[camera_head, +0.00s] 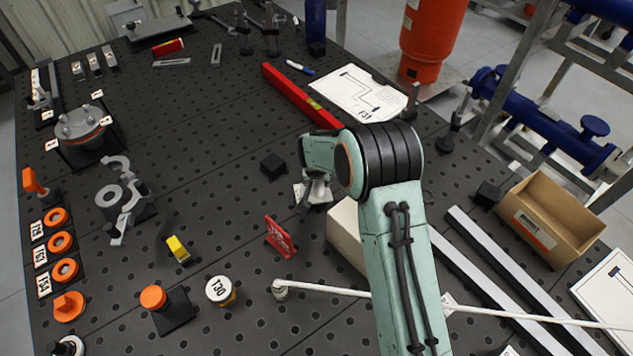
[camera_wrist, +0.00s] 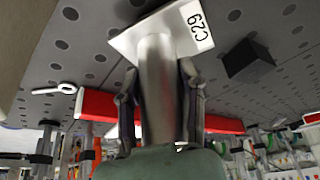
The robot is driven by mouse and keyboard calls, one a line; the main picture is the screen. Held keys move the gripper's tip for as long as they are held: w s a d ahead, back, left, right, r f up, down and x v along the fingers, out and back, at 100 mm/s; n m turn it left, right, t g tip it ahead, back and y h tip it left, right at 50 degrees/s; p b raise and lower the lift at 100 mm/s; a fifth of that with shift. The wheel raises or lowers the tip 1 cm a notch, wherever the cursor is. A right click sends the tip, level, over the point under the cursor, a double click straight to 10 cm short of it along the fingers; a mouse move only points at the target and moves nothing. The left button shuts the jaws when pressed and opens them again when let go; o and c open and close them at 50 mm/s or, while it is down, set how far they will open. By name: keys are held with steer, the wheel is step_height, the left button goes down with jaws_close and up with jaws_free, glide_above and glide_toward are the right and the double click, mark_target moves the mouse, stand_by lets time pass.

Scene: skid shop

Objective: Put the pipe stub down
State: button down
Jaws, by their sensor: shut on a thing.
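The pipe stub (camera_wrist: 156,80) is a plain silver-grey cylinder between the two fingers of my gripper (camera_wrist: 158,85) in the wrist view. Its far end meets a pale square plate (camera_wrist: 124,44) with a white tag marked C29 (camera_wrist: 196,26). I cannot tell whether the plate is fixed to the stub or lies under it. In the head view my gripper (camera_head: 314,196) is low over the middle of the perforated table, shut on the stub. My wrist hides most of the stub there. Any gap to the tabletop is unclear.
A small black block (camera_head: 272,166) stands just left of my gripper. A pale box (camera_head: 345,232) is close by on the right. Bare dark tabletop (camera_head: 215,150) lies farther left.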

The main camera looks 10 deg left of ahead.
steer(key=shift+f, duration=0.25)
steer(key=c, duration=0.6)
jaws_free()
steer(key=shift+f, duration=0.15)
steer(key=a+v, duration=0.1)
steer(key=v, duration=1)
steer(key=s+d+r+g, duration=0.2)
steer(key=s+d+r, duration=0.7)
steer(key=s+d, duration=0.3)
steer(key=s+d+g, duration=0.1)
steer(key=s, duration=0.5)
steer(key=s+d+g, duration=0.1)
steer(key=s+d, duration=0.1)
steer(key=s, duration=0.4)
steer(key=s+d, duration=0.2)
steer(key=s, duration=0.4)
steer(key=shift+d+r+g, duration=0.25)
steer(key=shift+r+g, duration=0.1)
steer(key=shift+g, duration=0.05)
